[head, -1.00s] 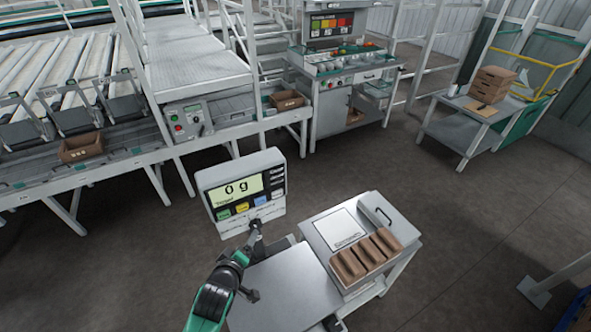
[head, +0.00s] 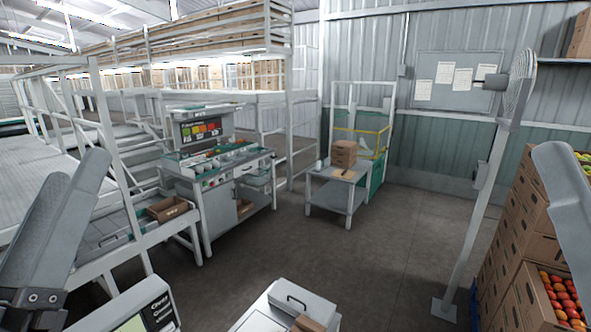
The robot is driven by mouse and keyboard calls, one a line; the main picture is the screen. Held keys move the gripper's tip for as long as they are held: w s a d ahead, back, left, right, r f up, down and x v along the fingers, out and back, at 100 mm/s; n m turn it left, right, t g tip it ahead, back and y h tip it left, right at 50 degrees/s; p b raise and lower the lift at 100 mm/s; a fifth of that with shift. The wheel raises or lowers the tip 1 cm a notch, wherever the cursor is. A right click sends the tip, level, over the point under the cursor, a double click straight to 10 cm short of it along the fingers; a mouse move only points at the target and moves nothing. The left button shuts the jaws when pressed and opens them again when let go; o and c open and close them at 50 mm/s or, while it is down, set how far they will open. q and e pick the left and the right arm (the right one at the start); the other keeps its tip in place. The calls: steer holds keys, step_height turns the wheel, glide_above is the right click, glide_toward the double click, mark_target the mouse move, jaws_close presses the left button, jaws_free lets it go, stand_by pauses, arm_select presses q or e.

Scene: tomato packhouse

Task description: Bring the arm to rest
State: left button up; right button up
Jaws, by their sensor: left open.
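My left gripper (head: 73,166) is raised close to the camera at the left edge. Its grey fingers point up, apart and with nothing between them. It touches nothing that I can see and is well clear of the scale and bench below it. The rest of the left arm is mostly out of the picture. A grey piece stands at the right edge, also close to the camera; I cannot tell which part of me it is. My right gripper cannot be made out.
The scale display (head: 140,315) and a grey bench top (head: 268,312) with a brown punnet (head: 308,324) show at the bottom. A sorting station (head: 215,185), a side table (head: 328,192), a fan stand (head: 474,235) and stacked crates (head: 531,240) stand around open floor (head: 385,240).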

arm_select(q)
steer(key=s+d+r+m+t+h, duration=0.1)
steer(key=s+r+m+t+h, duration=0.15)
steer(key=s+m, duration=0.35)
step_height(320, 180, up, 21)
steer(key=w+p, duration=0.1)
steer(key=p, duration=1.9)
steer(key=shift+w+f+g, duration=0.15)
steer(key=shift+g, duration=0.3)
steer(key=shift+y, duration=0.25)
